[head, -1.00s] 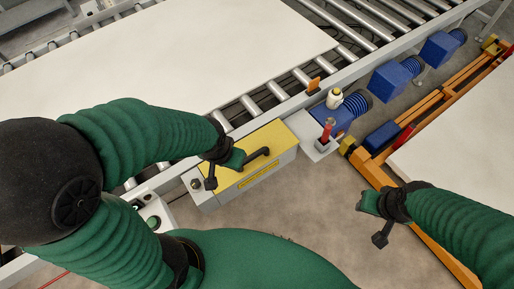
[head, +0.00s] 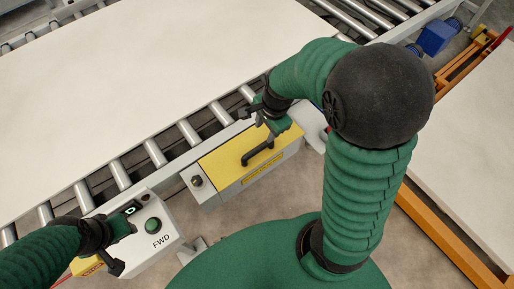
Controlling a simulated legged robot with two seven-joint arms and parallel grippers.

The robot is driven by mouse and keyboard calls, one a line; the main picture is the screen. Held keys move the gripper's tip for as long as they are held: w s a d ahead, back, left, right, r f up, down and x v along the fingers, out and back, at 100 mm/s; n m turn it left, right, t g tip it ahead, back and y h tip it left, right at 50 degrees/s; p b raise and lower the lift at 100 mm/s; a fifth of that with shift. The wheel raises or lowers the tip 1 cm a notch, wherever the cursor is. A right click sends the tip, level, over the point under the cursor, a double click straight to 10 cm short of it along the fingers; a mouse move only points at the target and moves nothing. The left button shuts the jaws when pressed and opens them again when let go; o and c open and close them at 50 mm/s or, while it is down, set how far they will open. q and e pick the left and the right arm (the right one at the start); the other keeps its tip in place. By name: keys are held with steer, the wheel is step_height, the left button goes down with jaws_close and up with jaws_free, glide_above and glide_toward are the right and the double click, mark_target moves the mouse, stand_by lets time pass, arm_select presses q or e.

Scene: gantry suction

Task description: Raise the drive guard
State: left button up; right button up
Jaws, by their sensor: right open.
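The drive guard is a yellow lid (head: 221,160) on a grey box beside the conveyor. It looks closed. A black bar handle (head: 258,152) stands on its right part. My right gripper (head: 268,118) is open, above the handle's far end and the guard's back right corner. I cannot tell whether it touches the handle. My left gripper (head: 125,228) is at the lower left, over the control box (head: 165,242) marked FWD, apart from the guard. Its fingers are too small and dark to tell open from shut.
A large pale sheet (head: 150,70) lies on the conveyor rollers (head: 188,132) behind the guard. A green button (head: 153,225) shows on the control box. An orange frame (head: 440,232) with another pale sheet (head: 465,150) stands at the right. My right arm hides part of the conveyor side.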

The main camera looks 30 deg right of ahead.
steer(key=b, duration=0.3)
glide_above(258, 148)
steer(key=s+a, duration=0.1)
steer(key=s, duration=0.1)
step_height(258, 148, down, 8)
steer(key=f, duration=0.2)
steer(key=w+d+f, duration=0.1)
steer(key=f, duration=0.3)
steer(key=shift+w+d+f+b, duration=0.25)
steer(key=shift+w+d+b, duration=0.05)
steer(key=shift+w+d, duration=0.1)
steer(key=shift+a+f, duration=0.1)
steer(key=shift+s+a+r, duration=0.1)
steer(key=shift+a+r, duration=0.1)
steer(key=shift+a, duration=0.45)
steer(key=shift+c, duration=0.5)
steer(key=shift+a, duration=0.1)
steer(key=shift+c, duration=2.3)
steer(key=shift+d, duration=0.45)
jaws_close()
arm_select(q)
steer(key=f, duration=0.2)
steer(key=a+f, duration=0.1)
steer(key=f, duration=0.1)
steer(key=shift+s+a, duration=0.1)
steer(key=shift+a, duration=0.05)
